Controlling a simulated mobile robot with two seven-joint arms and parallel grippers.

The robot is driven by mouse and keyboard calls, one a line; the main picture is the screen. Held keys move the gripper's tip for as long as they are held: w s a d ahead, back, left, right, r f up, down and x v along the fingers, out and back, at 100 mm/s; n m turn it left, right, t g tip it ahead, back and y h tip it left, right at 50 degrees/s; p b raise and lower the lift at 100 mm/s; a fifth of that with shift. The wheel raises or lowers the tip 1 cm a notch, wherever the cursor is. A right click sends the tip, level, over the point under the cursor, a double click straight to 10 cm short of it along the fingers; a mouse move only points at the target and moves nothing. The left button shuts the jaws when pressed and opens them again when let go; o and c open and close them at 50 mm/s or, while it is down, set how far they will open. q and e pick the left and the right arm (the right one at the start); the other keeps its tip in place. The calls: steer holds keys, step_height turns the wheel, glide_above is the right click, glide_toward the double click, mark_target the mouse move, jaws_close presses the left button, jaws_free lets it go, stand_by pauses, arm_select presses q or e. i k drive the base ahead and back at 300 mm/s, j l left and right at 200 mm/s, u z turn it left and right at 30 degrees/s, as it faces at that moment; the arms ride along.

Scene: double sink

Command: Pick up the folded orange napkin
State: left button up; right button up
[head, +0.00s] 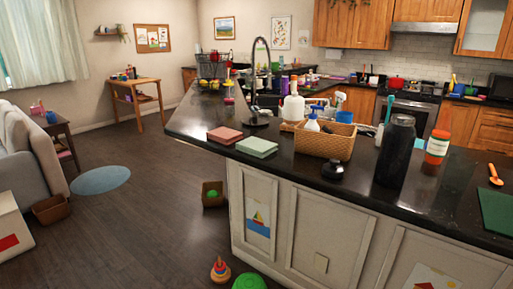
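A folded salmon-red cloth (225,135) lies flat on the dark counter (190,125), near its front left edge. It looks like the folded orange napkin, though its colour reads more red than orange. A folded pale green cloth (257,147) lies just to its right, close beside it. Neither of my grippers shows in the head view, and nothing is touching the cloths.
A wicker basket (325,145) with bottles stands right of the cloths, with a black knob-like object (332,169) in front. A tall black bottle (395,150) stands farther right. A black faucet (256,85) rises behind. Toys (220,270) lie on the floor.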

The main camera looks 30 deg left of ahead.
mark_target(226, 136)
steer(key=j+z, duration=0.25)
steer(key=z, duration=0.2)
steer(key=j+z, duration=0.75)
steer(key=j, duration=0.5)
steer(key=k+j, duration=0.1)
steer(key=j, duration=0.8)
steer(key=k+j+z, duration=0.1)
steer(key=j, duration=0.35)
steer(key=k+j, duration=0.15)
steer(key=j, duration=0.25)
steer(key=k+j, duration=0.1)
steer(key=j, duration=0.35)
steer(key=k+j+z, duration=0.1)
steer(key=j, duration=0.35)
